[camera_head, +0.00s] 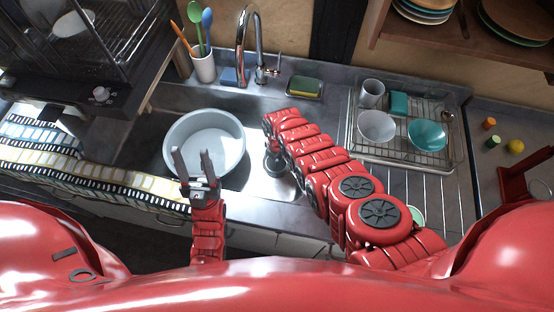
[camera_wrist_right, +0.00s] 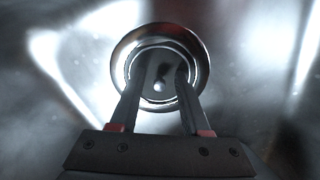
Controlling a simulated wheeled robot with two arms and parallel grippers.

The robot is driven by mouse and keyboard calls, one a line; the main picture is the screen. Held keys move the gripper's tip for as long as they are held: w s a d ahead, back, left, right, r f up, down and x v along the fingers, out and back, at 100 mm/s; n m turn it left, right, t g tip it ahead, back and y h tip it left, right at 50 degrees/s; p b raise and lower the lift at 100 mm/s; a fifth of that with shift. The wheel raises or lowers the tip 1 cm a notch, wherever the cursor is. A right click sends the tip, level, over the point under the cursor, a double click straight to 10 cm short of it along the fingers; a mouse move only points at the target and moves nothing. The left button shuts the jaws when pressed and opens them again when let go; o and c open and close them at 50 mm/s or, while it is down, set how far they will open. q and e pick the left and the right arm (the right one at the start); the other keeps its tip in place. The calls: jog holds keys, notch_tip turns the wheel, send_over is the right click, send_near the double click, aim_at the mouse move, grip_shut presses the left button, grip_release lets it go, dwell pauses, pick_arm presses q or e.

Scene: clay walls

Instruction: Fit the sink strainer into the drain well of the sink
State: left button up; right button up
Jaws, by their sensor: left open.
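In the right wrist view the sink strainer (camera_wrist_right: 195,42) is a round, shiny metal cup with a bright rim and a small knob in its middle. The fingers of my right gripper (camera_wrist_right: 159,85) reach over the rim, one on each side of the knob. Whether they touch it is unclear. In the head view my right gripper (camera_head: 275,163) points down into the right part of the sink, with the arm hiding much there. The drain well cannot be made out. My left gripper (camera_head: 196,168) is open and empty over the front of the white basin.
The white basin (camera_head: 176,140) fills the sink's left part. The faucet (camera_head: 243,45), a utensil cup (camera_head: 203,68) and a sponge dish (camera_head: 305,88) stand behind. A dish rack (camera_head: 440,158) with bowls stands right. A striped towel (camera_head: 120,178) lies front left.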

notch_tip(320, 180, up, 4)
jog(key=p, duration=0.3)
jog(key=shift+f, duration=0.15)
notch_tip(320, 180, up, 2)
jog(key=shift+r, duration=0.45)
jog(key=shift+r+b, duration=0.45)
jog(key=shift+r, duration=2.25)
